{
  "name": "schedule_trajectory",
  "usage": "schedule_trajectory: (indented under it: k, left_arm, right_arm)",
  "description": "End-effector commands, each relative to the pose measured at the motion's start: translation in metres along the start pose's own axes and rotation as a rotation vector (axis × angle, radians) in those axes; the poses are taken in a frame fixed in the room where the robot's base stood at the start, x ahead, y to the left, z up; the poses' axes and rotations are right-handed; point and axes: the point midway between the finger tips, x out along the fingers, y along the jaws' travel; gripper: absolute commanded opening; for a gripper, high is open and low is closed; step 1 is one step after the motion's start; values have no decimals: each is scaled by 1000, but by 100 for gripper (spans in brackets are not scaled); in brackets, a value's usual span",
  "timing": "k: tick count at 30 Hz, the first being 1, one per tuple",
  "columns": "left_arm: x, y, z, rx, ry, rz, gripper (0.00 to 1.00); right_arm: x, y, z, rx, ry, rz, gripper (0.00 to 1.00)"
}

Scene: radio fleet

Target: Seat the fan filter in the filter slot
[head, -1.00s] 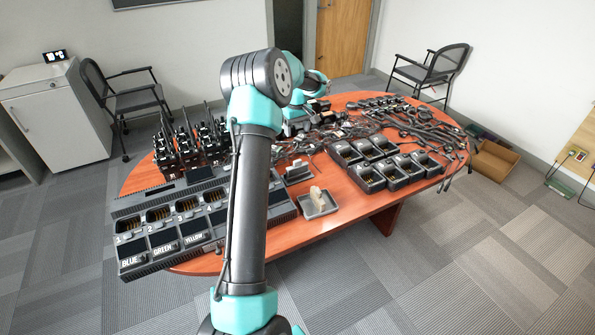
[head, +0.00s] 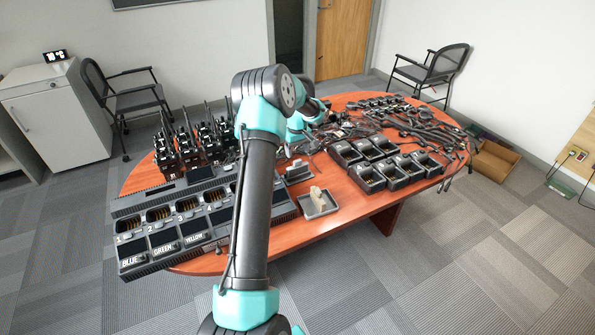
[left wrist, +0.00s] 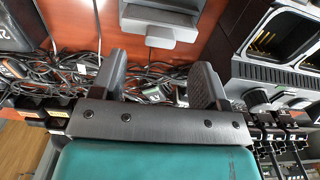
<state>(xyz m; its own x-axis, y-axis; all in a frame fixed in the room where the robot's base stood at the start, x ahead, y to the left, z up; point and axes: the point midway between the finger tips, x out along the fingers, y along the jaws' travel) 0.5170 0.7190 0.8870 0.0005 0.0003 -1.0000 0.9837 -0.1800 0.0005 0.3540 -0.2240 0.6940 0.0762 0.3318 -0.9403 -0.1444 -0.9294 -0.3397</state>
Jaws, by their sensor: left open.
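A pale cream upright piece that looks like the fan filter (head: 316,194) stands in a shallow grey tray (head: 322,211) near the table's front edge in the head view. A small grey unit (head: 298,174) lies just behind the tray; it may hold the filter slot, but I cannot make out the slot. A grey box-like part (left wrist: 160,30) shows at the top of the left wrist view, apart from the fingers. My left gripper (left wrist: 160,85) is open with nothing between its fingers, above cables behind the grey unit. In the head view my arm partly hides it. My right gripper is not seen.
A large multi-bay charger (head: 165,235) fills the table's left front, with several radios (head: 190,145) behind it. Single chargers (head: 385,165) stand to the right. Tangled cables (left wrist: 60,75) lie under my fingers. Bare table shows around the tray.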

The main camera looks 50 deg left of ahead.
Motion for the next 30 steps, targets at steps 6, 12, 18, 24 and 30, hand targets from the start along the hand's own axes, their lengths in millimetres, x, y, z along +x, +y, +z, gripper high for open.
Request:
schedule_trajectory:
  k: [6,12,18,24,30]
  left_arm:
    - [20,0,1,0,-2,-3,68]
    - [46,-1,1,0,-1,-2,68]
    - [52,0,1,0,-1,-1,68]
    - [52,0,1,0,0,-1,68]
    - [52,0,1,0,0,-1,65]
  right_arm:
    - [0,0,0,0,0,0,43]
    - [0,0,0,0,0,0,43]
    - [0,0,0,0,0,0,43]
    - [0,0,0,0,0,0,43]
    - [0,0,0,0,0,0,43]
